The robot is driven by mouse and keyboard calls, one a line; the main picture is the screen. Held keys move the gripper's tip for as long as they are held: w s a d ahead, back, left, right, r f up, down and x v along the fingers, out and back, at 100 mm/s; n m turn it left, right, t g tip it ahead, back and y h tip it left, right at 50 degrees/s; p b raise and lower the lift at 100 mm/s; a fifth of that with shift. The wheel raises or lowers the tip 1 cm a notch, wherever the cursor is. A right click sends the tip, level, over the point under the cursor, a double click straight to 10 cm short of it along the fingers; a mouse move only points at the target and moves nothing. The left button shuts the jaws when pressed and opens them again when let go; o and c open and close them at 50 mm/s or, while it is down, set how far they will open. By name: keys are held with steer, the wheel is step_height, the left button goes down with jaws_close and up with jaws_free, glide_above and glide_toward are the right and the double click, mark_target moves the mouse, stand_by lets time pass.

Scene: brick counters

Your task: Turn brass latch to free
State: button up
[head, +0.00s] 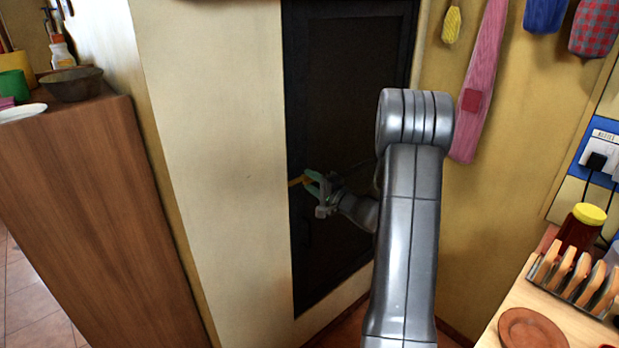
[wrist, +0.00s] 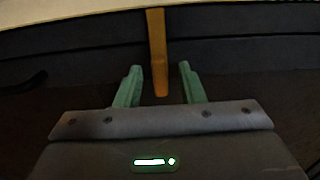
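The brass latch (wrist: 157,50) is a narrow yellow-brown bar in the wrist view. It reaches from the pale frame edge across the dark door, and its end lies between my gripper's fingertips. In the head view the latch (head: 296,181) shows as a small yellow piece at the dark door's left edge. My gripper (wrist: 158,72) has two green fingers, spread apart on either side of the latch, with a visible gap on both sides. In the head view my gripper (head: 312,183) is at the latch, and its fingers partly hide the latch.
The dark door (head: 345,70) is set in a cream wall (head: 215,150). A wooden cabinet (head: 90,220) with a bowl (head: 72,84) stands at the left. A counter with a toast rack (head: 575,280), a plate (head: 532,328) and a yellow-lidded jar (head: 580,228) is at the right.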

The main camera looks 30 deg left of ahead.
steer(key=shift+w+a, duration=0.25)
steer(key=shift+a, duration=0.35)
jaws_close()
